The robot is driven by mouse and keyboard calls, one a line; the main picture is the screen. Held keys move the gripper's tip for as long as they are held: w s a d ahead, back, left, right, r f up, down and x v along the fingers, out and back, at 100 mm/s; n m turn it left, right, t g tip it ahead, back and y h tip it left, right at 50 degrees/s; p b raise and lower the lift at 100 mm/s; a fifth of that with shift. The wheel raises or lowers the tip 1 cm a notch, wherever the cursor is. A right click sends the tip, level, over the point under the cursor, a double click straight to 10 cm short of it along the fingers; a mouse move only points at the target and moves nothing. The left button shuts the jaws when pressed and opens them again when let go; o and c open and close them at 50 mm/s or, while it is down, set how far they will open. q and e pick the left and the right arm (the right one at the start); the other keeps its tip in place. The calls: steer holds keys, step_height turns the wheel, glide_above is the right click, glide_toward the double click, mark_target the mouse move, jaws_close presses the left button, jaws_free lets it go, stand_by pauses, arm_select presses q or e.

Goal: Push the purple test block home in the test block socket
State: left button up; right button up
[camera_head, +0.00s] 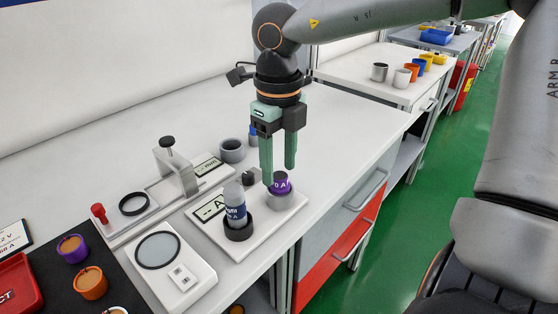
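The purple test block (282,187) stands upright in a grey round socket (287,202) on a white plate (257,238). Its dark top and purple side with white lettering stick up above the socket rim; how deep it sits is hidden. My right gripper (279,176) points down over the block. Its two green fingers are apart, with an empty gap between them above the block. The left fingertip is close to the block's left edge and the right fingertip ends near its top; I cannot tell whether either touches. My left gripper is out of view.
A grey-and-blue bottle (235,208) stands in a black ring left of the socket, close to my fingers. The bench (345,135) is clear to the right.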

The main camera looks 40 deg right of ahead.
mark_target(278, 174)
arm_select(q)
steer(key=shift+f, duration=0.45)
arm_select(e)
steer(key=shift+o, duration=0.7)
steer(key=shift+f, duration=0.15)
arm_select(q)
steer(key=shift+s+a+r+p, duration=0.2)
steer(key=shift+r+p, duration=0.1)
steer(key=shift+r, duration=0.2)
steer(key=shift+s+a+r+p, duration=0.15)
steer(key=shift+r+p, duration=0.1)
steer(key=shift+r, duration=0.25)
arm_select(e)
step_height(278, 174, up, 4)
steer(key=shift+w+f, duration=0.1)
arm_select(q)
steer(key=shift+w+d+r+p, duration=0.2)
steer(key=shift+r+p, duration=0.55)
steer(key=shift+p, duration=0.2)
arm_select(e)
step_height(278, 174, up, 9)
